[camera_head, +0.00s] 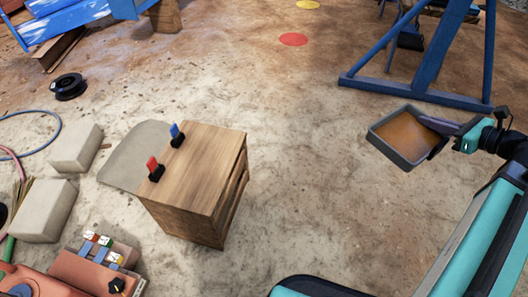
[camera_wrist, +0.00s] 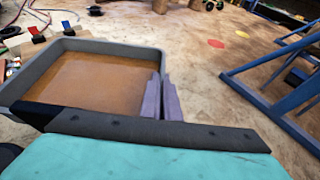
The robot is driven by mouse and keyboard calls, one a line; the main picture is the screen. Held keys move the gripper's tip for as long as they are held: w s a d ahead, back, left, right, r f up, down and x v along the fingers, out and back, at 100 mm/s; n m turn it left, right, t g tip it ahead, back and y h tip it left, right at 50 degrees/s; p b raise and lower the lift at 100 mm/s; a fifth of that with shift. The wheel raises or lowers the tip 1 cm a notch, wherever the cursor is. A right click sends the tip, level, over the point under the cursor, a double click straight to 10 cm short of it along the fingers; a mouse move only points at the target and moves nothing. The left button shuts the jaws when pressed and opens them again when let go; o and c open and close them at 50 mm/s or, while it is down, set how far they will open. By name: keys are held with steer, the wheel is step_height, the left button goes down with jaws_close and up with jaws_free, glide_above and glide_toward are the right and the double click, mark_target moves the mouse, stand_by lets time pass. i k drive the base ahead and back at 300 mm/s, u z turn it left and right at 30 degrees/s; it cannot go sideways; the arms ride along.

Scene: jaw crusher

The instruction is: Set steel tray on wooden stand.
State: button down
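The steel tray (camera_head: 401,136) is a grey, shallow rectangular tray with a brown inside, held up at the right of the head view. My gripper (camera_head: 440,133) is at its right side, with its fingers on the tray's rim. In the wrist view the tray (camera_wrist: 30,68) fills the left, and my gripper's fingers (camera_wrist: 161,98) meet its near right wall. The wooden stand (camera_head: 203,178) is a box-like block left of centre in the head view, well apart from the tray. Two clips, one red (camera_head: 154,168) and one blue (camera_head: 177,135), are on the left edge of its top.
A blue metal frame (camera_head: 425,80) stands behind the tray. Pale blocks (camera_head: 75,147), a black spool (camera_head: 70,86) and hoses lie at the left. A box of small coloured items (camera_head: 100,250) is at the lower left. Bare ground lies between stand and tray.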

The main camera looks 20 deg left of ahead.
mark_target(204, 170)
steer(key=z, duration=0.4)
steer(key=k, duration=0.1)
steer(key=u, duration=3.1)
steer(key=i, duration=0.6)
steer(key=z, duration=0.05)
